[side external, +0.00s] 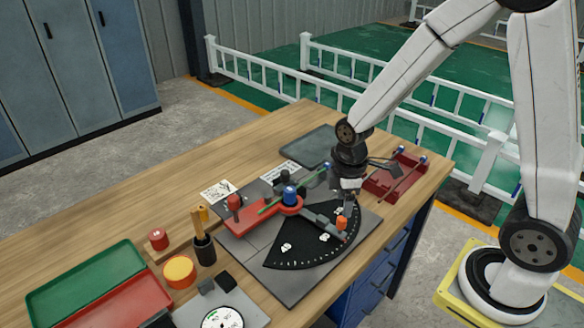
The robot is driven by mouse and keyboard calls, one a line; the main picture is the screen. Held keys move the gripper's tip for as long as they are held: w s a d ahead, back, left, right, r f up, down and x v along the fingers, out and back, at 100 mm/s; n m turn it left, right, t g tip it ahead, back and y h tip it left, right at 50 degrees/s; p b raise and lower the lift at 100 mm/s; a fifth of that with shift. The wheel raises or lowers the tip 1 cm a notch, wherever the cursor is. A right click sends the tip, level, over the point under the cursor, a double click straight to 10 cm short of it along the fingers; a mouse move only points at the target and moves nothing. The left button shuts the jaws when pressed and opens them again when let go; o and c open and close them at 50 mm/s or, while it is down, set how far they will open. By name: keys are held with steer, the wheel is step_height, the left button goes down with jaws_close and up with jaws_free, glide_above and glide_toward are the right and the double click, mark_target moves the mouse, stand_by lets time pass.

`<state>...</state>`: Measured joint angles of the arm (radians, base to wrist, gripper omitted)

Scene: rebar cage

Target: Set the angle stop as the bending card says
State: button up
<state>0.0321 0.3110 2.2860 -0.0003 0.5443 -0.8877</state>
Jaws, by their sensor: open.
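The bending plate has a black quarter-circle scale (310,248) with white markings. An orange knob (341,223), which looks like the angle stop's handle, stands near the scale's right edge. A grey bar (322,218) runs toward it from the blue-topped pivot (290,194). My gripper (347,205) points down just above and behind the orange knob; its jaws are open, and I cannot tell whether they touch it. A white card with a drawing (217,191) lies on the table left of the plate; its writing is too small to read.
A red lever with a red knob (233,203) and a green rod (268,208) are on the bender. A red rack (388,183) stands right.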

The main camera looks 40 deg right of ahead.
mark_target(342, 218)
steer(key=shift+f, duration=3)
jaws_close()
